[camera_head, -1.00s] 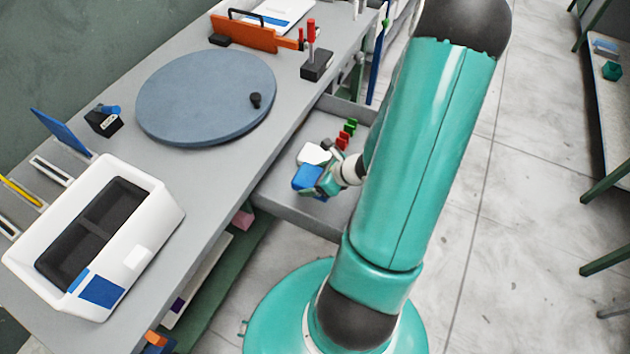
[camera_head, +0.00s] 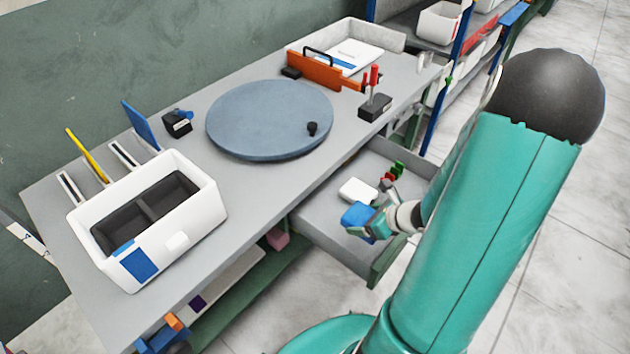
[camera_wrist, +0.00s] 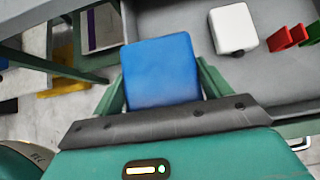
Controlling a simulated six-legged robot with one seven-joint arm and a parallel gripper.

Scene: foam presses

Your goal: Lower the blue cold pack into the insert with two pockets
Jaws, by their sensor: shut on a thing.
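The blue cold pack (camera_head: 358,215) is held by my gripper (camera_head: 368,228) at the open drawer, at its near left part. In the wrist view the blue cold pack (camera_wrist: 160,72) sits between the two green fingers of my gripper (camera_wrist: 160,85), which are shut on its sides. The dark insert with two pockets (camera_head: 145,212) lies inside a white box on the bench, to the left of my gripper. Both pockets look empty. The pockets' floors are partly hidden by the box walls.
The open drawer (camera_head: 318,222) holds a white pack (camera_head: 358,190) and small red and green pieces (camera_head: 393,175). The white box (camera_head: 205,212) has raised walls. A black block (camera_head: 177,124) stands behind it.

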